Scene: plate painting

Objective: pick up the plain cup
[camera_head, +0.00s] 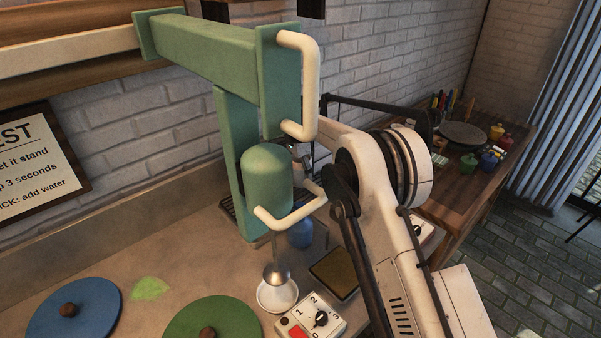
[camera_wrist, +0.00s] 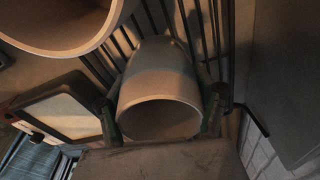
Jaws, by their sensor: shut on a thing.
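In the wrist view, a plain pale grey-beige cup (camera_wrist: 160,85) lies between the two dark fingers of my gripper (camera_wrist: 160,115), its round open mouth facing the camera. The fingers touch its sides and are shut on it. Dark rack bars (camera_wrist: 125,40) are close behind and beside the cup. A second pale cup (camera_wrist: 100,38) is at the top left, apart from the held one and partly out of frame.
The green machine (camera_head: 267,180) with cream handles stands close to my arm. A blue vessel (camera_head: 300,236) is behind its lower handle. A small white bowl (camera_head: 270,303), a dial box (camera_head: 316,318) and a dark square pad (camera_head: 336,274) are in front. Blue (camera_head: 90,300) and green (camera_head: 235,312) discs lie left.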

